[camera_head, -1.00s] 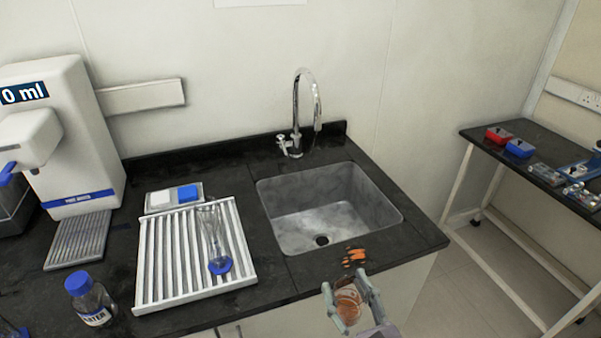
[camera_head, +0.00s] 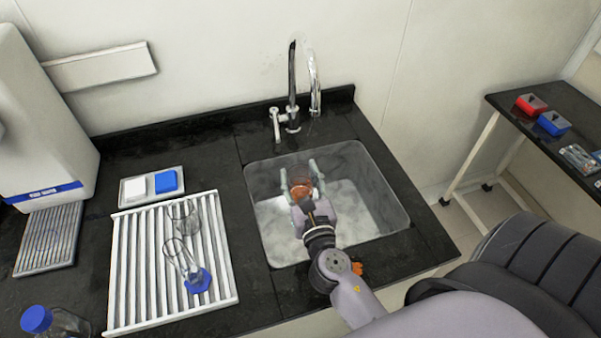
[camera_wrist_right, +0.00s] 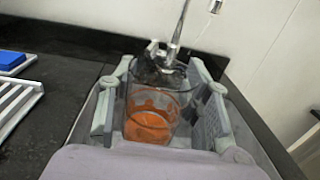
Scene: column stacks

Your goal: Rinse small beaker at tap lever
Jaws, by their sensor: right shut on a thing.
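My right gripper (camera_head: 298,187) is shut on the small beaker (camera_head: 300,188), a clear glass with orange residue in its lower part. It is held over the sink (camera_head: 352,190). In the right wrist view the beaker (camera_wrist_right: 150,112) stands between the two finger pads (camera_wrist_right: 160,108), its open rim facing up. The chrome tap (camera_head: 292,110) stands behind the sink, with its small lever (camera_head: 276,122) on the left side of its base. The tap also shows beyond the beaker in the wrist view (camera_wrist_right: 176,40). My left gripper is not in view.
A white drying rack (camera_head: 140,260) with glassware (camera_head: 183,262) lies left of the sink. Behind it is a tray with a white and a blue block (camera_head: 166,181). A blue-capped bottle (camera_head: 38,320) stands front left. An orange stain (camera_head: 357,268) marks the counter by my arm.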

